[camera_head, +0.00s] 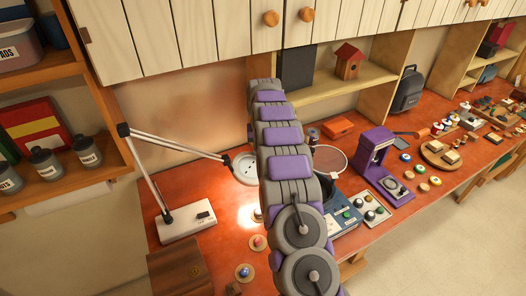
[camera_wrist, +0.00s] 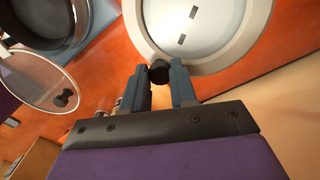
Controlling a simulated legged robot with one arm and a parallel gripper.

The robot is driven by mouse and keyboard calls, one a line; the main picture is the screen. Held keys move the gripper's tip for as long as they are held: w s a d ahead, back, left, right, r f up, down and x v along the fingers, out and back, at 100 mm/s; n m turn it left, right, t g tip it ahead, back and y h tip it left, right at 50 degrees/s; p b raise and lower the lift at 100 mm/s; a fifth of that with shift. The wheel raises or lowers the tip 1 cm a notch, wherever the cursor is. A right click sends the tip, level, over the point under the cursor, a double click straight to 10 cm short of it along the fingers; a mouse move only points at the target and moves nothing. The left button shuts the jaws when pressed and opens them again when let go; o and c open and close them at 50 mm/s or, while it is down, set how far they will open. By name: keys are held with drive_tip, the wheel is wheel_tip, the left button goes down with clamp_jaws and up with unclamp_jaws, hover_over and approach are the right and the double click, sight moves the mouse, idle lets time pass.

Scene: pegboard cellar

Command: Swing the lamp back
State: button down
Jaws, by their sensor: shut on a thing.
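The lamp stands at the left of the red-brown workbench, with a white base (camera_head: 187,222), a thin jointed white arm (camera_head: 178,143) and a round white head (camera_head: 245,168). The head's lit side faces down and throws a bright patch on the bench. In the wrist view the lamp's round head (camera_wrist: 206,28) fills the top middle. My gripper (camera_wrist: 160,80) is shut on a small dark knob (camera_wrist: 159,72) at the head's rim. In the head view my arm crosses the middle and hides my gripper and part of the head's right side.
A round clear disc with a rim (camera_head: 329,159) stands right of my arm, near a purple machine (camera_head: 377,150). A wooden block (camera_head: 178,270) and small knobbed discs (camera_head: 243,272) lie at the front. White cupboards (camera_head: 180,35) hang above; shelves with bottles (camera_head: 47,163) stand left.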

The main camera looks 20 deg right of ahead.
drive_tip(key=shift+w, duration=0.35)
drive_tip(key=shift+w+a+r, duration=0.1)
drive_tip(key=shift+w+r, duration=0.15)
drive_tip(key=shift+r, duration=0.05)
drive_tip(key=c, duration=1.3)
unclamp_jaws()
drive_tip(key=shift+w, duration=0.1)
drive_tip(key=shift+o, duration=0.6)
drive_tip(key=shift+w+f, duration=0.15)
drive_tip(key=shift+f, duration=0.1)
wheel_tip(320, 180, up, 8)
drive_tip(key=shift+f+p, duration=0.25)
drive_tip(key=shift+p, duration=0.1)
